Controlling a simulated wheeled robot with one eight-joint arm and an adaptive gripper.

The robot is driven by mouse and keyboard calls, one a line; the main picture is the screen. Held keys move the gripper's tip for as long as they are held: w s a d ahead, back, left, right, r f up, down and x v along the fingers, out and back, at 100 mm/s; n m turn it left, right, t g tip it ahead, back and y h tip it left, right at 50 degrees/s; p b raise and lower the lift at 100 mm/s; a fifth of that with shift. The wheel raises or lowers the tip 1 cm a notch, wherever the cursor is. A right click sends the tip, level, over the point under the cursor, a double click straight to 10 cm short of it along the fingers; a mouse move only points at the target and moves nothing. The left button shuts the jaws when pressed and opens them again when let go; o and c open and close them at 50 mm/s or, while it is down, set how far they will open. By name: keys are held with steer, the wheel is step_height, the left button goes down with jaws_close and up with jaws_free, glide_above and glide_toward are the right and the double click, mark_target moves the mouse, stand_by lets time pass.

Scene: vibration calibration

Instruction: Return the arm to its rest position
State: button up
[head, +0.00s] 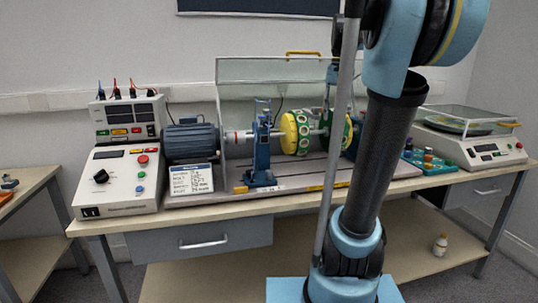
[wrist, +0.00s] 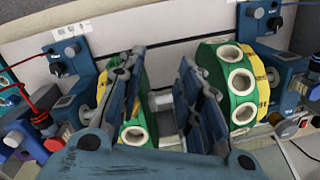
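My arm stands upright in front of the bench in the head view, and its upper part runs out at the top edge. Beyond and between the fingers lies the rotor rig. Its right green and yellow disc (wrist: 222,82) shows clearly, and its left disc (wrist: 134,134) is partly hidden by a finger.
The bench (head: 290,201) carries a control box (head: 120,181), a motor (head: 190,142), a printed card (head: 191,180) and a balance-like instrument (head: 480,150). A raised clear guard (head: 270,70) stands behind the rig.

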steer(key=s+a+f+n+t, duration=0.1)
steer(key=s+f, duration=0.8)
steer(key=f, duration=0.6)
steer(key=s+a+f+n+t, duration=0.1)
steer(key=s+a+f, duration=0.1)
steer(key=s+f, duration=0.8)
step_height(320, 180, down, 5)
steer(key=shift+s+a+f+t+h, duration=0.2)
steer(key=shift+t+h, duration=0.1)
steer(key=shift+h, duration=0.1)
steer(key=shift+w+d+f, duration=0.1)
steer(key=shift+w+f, duration=0.1)
steer(key=shift+w, duration=0.3)
